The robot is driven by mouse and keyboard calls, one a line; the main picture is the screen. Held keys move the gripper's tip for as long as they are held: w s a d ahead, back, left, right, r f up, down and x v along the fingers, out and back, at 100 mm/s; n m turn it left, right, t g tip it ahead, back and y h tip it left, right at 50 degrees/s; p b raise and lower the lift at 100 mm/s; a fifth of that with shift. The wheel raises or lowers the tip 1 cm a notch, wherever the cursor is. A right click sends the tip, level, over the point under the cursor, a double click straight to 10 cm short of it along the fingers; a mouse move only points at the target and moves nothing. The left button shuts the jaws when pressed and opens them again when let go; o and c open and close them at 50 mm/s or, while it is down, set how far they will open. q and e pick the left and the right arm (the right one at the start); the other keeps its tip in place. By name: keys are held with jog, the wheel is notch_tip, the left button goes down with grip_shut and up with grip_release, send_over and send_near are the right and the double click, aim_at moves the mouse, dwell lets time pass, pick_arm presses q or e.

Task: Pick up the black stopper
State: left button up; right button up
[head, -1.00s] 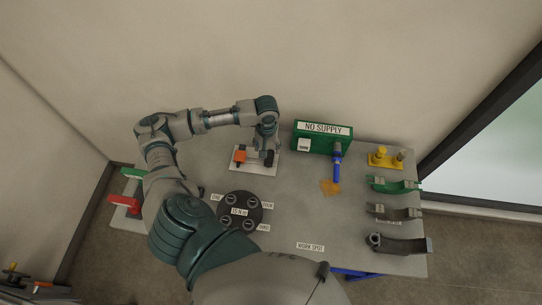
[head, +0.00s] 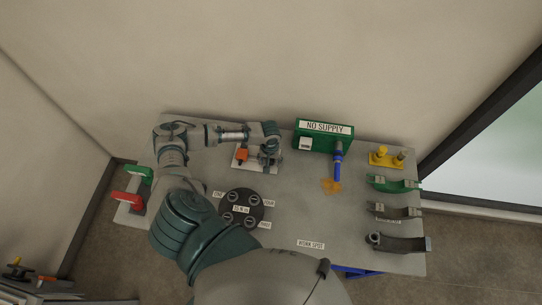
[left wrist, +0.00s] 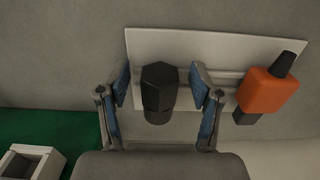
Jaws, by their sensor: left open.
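The black stopper (left wrist: 159,92) stands on a white plate (left wrist: 215,52) in the left wrist view. My left gripper (left wrist: 160,88) is open, with one blue-padded finger on each side of the stopper and a gap visible on both sides. In the head view my left gripper (head: 267,160) is low over the white plate (head: 243,164) and mostly hides the stopper. An orange block with a black tip (left wrist: 268,94) sits on the same plate, to the right of the gripper in the wrist view. My right gripper is not in view.
A green "NO SUPPLY" box (head: 323,137) with a blue handle (head: 337,165) stands right of the plate. A round black disc (head: 241,207) lies in front. Curved clamps (head: 398,243) and a yellow fitting (head: 385,158) are at the right. The table centre (head: 300,205) is clear.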

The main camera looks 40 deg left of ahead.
pick_arm(q)
grip_shut()
